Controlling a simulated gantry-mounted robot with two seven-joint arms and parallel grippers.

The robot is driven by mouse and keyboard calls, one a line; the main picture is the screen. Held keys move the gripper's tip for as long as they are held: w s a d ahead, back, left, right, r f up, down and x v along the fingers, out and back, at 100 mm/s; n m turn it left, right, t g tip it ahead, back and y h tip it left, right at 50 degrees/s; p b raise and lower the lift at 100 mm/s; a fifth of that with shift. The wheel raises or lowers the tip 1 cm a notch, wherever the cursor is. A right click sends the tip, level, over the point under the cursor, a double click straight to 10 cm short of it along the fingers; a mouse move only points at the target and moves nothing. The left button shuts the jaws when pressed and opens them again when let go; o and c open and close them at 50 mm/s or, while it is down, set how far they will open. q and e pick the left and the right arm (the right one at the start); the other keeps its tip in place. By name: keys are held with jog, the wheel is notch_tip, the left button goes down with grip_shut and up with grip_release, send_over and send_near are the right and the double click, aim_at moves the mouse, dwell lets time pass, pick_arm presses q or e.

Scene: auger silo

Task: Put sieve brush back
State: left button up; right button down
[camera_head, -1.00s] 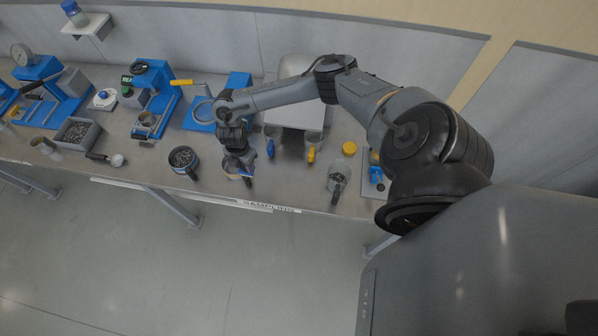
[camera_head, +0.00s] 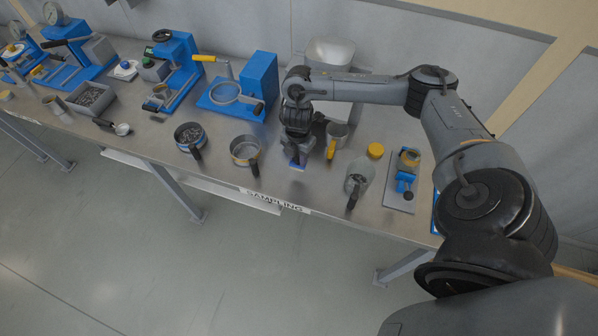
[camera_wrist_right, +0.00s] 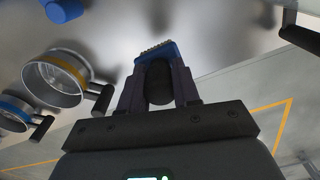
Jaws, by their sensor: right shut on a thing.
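My right gripper (camera_head: 298,156) is shut on the sieve brush. In the right wrist view the sieve brush (camera_wrist_right: 159,78) has a black rounded handle between the fingers and a blue head with pale bristles beyond the fingertips. In the head view only a little blue of the sieve brush (camera_head: 297,167) shows below the fingers, over the bench's front part. I cannot tell whether it touches the bench. A sieve with a yellow band (camera_head: 244,151) stands just left of the gripper, and a blue-banded sieve (camera_head: 190,138) with grey material stands further left. My left gripper is out of view.
A yellow-handled cup (camera_head: 337,135) and a clear jug (camera_head: 358,178) stand right of the gripper. A yellow lid (camera_head: 375,150) and a board with a blue clamp (camera_head: 400,195) are further right. A blue press (camera_head: 257,83) stands behind. The bench's front edge is close.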

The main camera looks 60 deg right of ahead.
aim_at(298, 162)
jog(key=shift+f, duration=3.15)
jog(key=c, duration=0.8)
grip_release()
jog(key=shift+f, duration=0.15)
